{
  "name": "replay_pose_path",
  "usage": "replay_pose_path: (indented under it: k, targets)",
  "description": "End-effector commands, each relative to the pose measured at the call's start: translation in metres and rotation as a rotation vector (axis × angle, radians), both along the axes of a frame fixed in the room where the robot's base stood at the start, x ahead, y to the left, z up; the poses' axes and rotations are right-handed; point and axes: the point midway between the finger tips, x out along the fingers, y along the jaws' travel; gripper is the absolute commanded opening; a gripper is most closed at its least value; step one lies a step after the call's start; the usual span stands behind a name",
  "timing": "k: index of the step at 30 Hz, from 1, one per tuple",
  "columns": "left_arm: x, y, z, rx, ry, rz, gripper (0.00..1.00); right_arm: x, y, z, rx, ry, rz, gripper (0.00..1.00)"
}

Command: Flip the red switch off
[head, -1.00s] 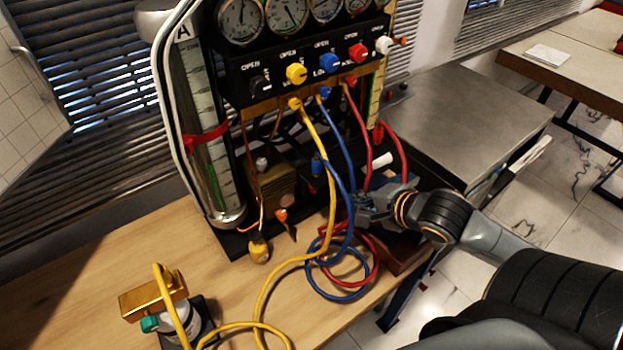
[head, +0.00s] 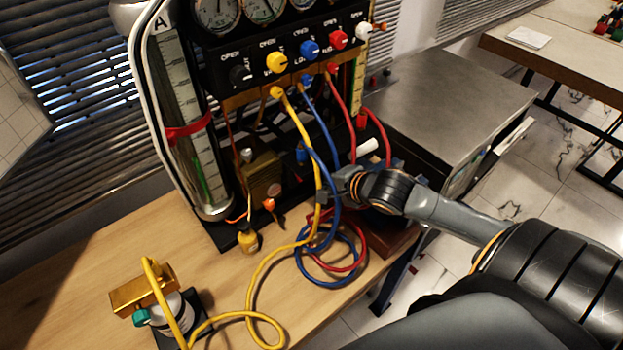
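A gauge rig with a black panel (head: 228,80) stands at the back of the wooden bench. A red knob (head: 338,40) sits in its row of coloured knobs. I cannot make out a separate red switch for certain. A small orange-red tip (head: 268,204) shows low on the rig, beside a brass block (head: 263,176). My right gripper (head: 324,193) comes in from the right, low before the rig, by the yellow and blue hoses. It is right of the brass block and apart from it. Its fingers are small and partly hidden, so their opening is unclear. My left gripper is out of view.
Yellow (head: 308,130), blue (head: 331,140) and red hoses (head: 352,120) hang before the rig and coil on the bench (head: 110,250). A brass-topped device (head: 143,291) stands front left. A metal-topped cabinet (head: 440,95) is at the right.

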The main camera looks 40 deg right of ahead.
Motion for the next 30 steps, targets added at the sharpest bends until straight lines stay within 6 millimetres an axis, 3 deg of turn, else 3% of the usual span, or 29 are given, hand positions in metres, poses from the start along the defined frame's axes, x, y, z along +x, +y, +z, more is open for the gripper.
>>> replay_pose_path:
  k: [6,12,25,30]
  targets:
    - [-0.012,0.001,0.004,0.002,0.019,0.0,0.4,0.029,0.002,-0.019,0.0,-0.001,0.0,0.0]
    - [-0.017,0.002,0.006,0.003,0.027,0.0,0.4,0.042,0.004,-0.03,-0.001,-0.002,0.001,0.0]
    - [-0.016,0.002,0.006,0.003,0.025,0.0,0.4,0.045,0.004,-0.033,0.001,-0.002,0.001,0.0]
    - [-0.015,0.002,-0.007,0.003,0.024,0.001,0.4,0.047,0.007,-0.044,0.015,-0.06,0.0,0.0]
